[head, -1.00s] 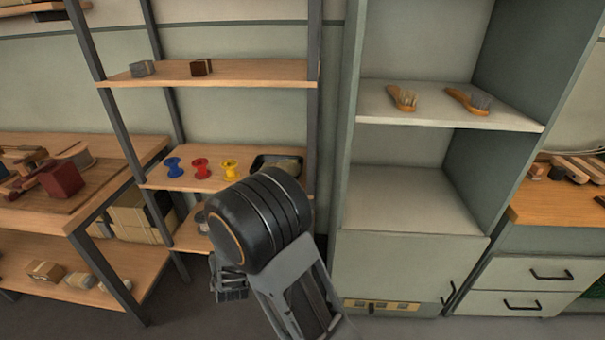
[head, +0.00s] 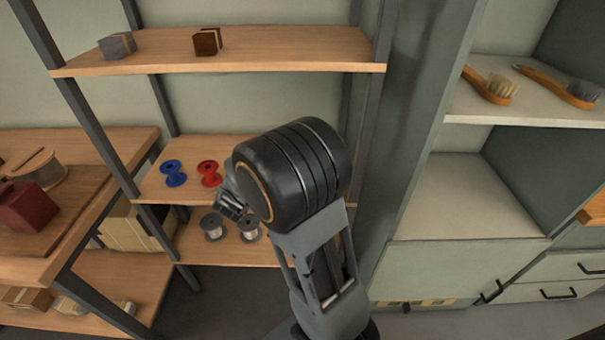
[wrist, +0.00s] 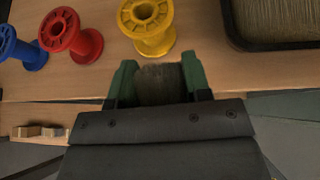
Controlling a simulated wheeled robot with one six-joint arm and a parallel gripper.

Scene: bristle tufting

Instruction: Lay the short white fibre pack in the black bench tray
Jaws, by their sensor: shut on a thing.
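My gripper (wrist: 158,78) is shut on a short grey-brown fibrous piece (wrist: 160,88), which shows between the green fingertips in the wrist view. Its colour looks darker than white, so I cannot tell for certain that it is the short white fibre pack. In the head view my gripper (head: 230,198) is in front of the spool shelf, and my wrist hides what it holds. A black-rimmed tray (wrist: 236,40) with a flat grey-brown filling is at the upper right of the wrist view, on the same shelf as the spools. In the head view my wrist hides it.
Blue (head: 173,173), red (head: 209,173) and yellow (wrist: 147,26) spools stand on the shelf. Grey spools (head: 213,227) are below. Two small blocks are on the upper shelf (head: 290,50). A workbench (head: 90,140) is at left, and a cabinet with brushes (head: 490,86) at right.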

